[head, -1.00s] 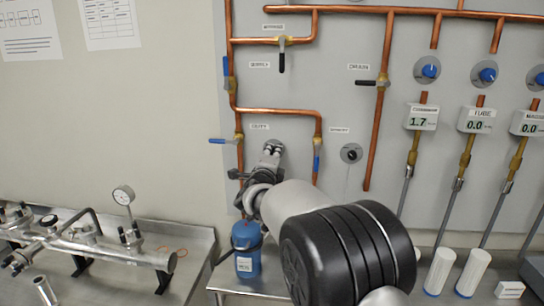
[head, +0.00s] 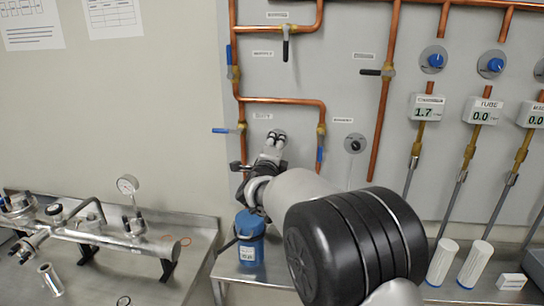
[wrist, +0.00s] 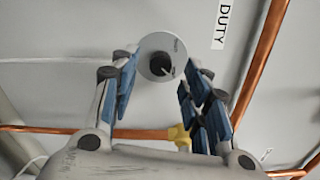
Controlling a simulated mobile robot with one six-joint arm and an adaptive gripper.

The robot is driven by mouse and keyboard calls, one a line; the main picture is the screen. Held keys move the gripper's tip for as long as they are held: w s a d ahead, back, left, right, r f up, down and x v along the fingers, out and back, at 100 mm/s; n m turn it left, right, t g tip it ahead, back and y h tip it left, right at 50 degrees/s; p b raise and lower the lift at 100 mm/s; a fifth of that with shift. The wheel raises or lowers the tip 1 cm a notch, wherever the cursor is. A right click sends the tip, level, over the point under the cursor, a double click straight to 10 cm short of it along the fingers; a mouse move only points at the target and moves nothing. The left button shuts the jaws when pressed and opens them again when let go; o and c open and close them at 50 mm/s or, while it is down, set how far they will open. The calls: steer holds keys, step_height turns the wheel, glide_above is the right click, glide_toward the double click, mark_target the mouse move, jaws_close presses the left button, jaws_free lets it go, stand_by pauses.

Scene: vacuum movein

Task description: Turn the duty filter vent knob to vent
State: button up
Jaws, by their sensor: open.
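The duty filter vent knob (wrist: 160,63) is a small dark knob with a pale pointer line, on a round grey plate (wrist: 151,43) fixed to the wall panel. In the wrist view it lies ahead of and between the blue-padded fingers of my gripper (wrist: 160,85). The fingers are spread apart, with nothing seen between them but the knob; contact cannot be told. The DUTY label (wrist: 222,25) is to the knob's upper right there. In the head view my gripper (head: 275,146) covers the knob, and only the plate's rim (head: 279,131) shows.
Copper pipes (head: 290,101) frame the spot above and on both sides. A blue-handled valve (head: 228,130) is at left, another (head: 320,153) at right. A second round knob (head: 355,143) is farther right. A blue canister (head: 250,238) stands below on the steel bench.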

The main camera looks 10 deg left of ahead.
steer(key=s, duration=1)
steer(key=shift+s+a, duration=0.15)
steer(key=shift+s, duration=0.15)
steer(key=shift+r, duration=0.1)
steer(key=s+d+r+n+g+y, duration=0.1)
steer(key=s+d+n+g+y, duration=0.35)
steer(key=s+d+n, duration=0.45)
steer(key=s+d+f+n+g+h, duration=0.1)
steer(key=s+d+f+n+g, duration=0.2)
steer(key=s, duration=0.8)
steer(key=s+d+f+n+g+h, duration=0.1)
steer(key=s+d+f+n+g, duration=0.2)
steer(key=s, duration=0.8)
steer(key=s+d+f+n+g+h, duration=0.2)
steer(key=s+d+f+n, duration=0.3)
steer(key=s, duration=0.5)
steer(key=d+f+g, duration=0.1)
steer(key=d, duration=0.1)
steer(key=shift+s+d+f+n, duration=0.15)
steer(key=shift+s+d+n, duration=0.25)
steer(key=shift+c, duration=0.5)
